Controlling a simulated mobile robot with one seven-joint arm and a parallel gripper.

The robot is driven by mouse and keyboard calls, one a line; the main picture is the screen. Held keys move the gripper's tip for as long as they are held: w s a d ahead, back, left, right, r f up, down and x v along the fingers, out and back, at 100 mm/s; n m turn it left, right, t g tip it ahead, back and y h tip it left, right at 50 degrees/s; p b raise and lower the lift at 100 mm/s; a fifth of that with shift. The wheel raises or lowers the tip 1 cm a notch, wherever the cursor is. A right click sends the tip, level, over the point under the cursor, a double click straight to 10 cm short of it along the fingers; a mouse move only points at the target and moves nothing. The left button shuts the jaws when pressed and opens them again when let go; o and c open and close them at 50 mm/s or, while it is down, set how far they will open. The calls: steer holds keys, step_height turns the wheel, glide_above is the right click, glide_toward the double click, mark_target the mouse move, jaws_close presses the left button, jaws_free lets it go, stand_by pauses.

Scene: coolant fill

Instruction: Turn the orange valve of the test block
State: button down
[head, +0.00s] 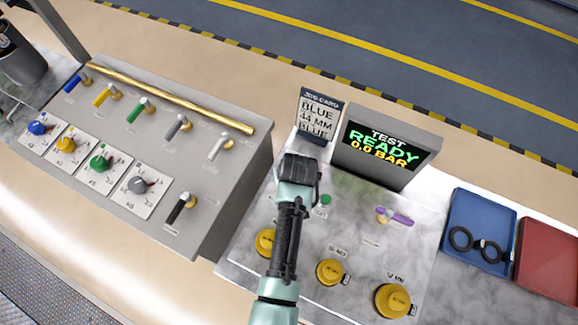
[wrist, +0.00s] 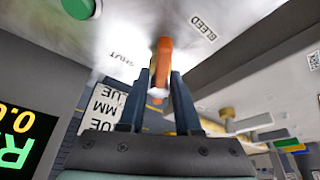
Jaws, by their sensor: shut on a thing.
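The test block (head: 350,250) is a grey panel right of the centre in the head view. Its orange valve (wrist: 164,55) shows in the wrist view as an orange lever between the "SHUT" label on the left and the "BLEED" label on the right. My gripper (wrist: 165,85) has its two dark fingers on either side of the lever and is shut on it. The lever lies closer to neither label clearly. In the head view my gripper (head: 298,170) and arm hide the orange valve. The test display (head: 385,150) reads "TEST READY 0.0 BAR".
A job card (head: 318,115) stands just behind my gripper. The block also carries a green button (head: 326,200), a purple lever (head: 396,216) and yellow caps (head: 330,271). A valve panel (head: 225,185) stands left. Blue (head: 455,205) and red (head: 550,262) trays lie right.

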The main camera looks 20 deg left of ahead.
steer(key=n, duration=0.2)
steer(key=n+g+y+b, duration=0.1)
steer(key=n, duration=0.2)
steer(key=shift+w+d+f+n+g+y+b, duration=0.1)
steer(key=shift+w+d+n+g+y+b, duration=0.15)
steer(key=shift+w+n+g+y+b, duration=0.1)
steer(key=n+g+b, duration=0.1)
steer(key=n, duration=0.2)
steer(key=shift+w+b, duration=0.15)
steer(key=shift+b, duration=0.2)
steer(key=shift+w+d+n+g+y+b, duration=0.1)
steer(key=shift+n+g+y+b, duration=0.15)
steer(key=shift+n+g+b, duration=0.7)
steer(key=shift+n+t, duration=0.3)
steer(key=shift+n, duration=0.2)
steer(key=c, duration=0.6)
jaws_free()
steer(key=v, duration=1.3)
steer(key=shift+b, duration=0.4)
